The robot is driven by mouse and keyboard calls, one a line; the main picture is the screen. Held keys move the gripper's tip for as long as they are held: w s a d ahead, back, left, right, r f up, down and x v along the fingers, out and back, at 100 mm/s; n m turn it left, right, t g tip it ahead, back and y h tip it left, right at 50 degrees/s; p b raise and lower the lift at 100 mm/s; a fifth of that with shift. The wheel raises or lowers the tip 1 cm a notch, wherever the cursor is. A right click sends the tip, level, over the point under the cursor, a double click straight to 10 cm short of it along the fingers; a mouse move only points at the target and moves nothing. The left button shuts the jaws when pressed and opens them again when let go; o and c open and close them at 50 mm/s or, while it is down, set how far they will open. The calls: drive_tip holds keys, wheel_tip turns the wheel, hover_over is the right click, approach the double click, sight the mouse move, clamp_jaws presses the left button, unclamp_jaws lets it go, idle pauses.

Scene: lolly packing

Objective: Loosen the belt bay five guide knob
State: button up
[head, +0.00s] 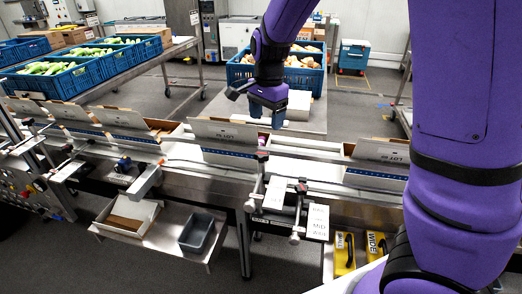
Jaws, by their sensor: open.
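My gripper (269,118) hangs from my purple arm above the conveyor belt, fingers pointing down and open. It is over the back edge of an open white carton with a blue stripe (228,157). Below it in the picture stands a guide bracket with a dark red-marked knob (262,156) on its post. Grey round ends of the bracket rods (294,238) show lower down. My gripper is apart from all these knobs. I cannot read which bay each belongs to.
Guide rails (175,158) run along the belt's near side. More open cartons stand left and at right (378,163). A blue crate of brown items (297,76) stands behind. A grey bin (196,232) sits on the lower shelf. My arm covers the right side.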

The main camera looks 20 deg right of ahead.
sight(262, 153)
drive_tip(key=shift+m, duration=0.4)
drive_tip(key=f, duration=0.4)
drive_tip(key=w+f, duration=0.1)
drive_tip(key=f, duration=0.7)
drive_tip(key=shift+w+a+f, duration=0.2)
drive_tip(key=shift+w+a, duration=0.05)
drive_tip(key=shift+a, duration=0.05)
drive_tip(key=shift+c, duration=0.2)
drive_tip(key=c, duration=0.9)
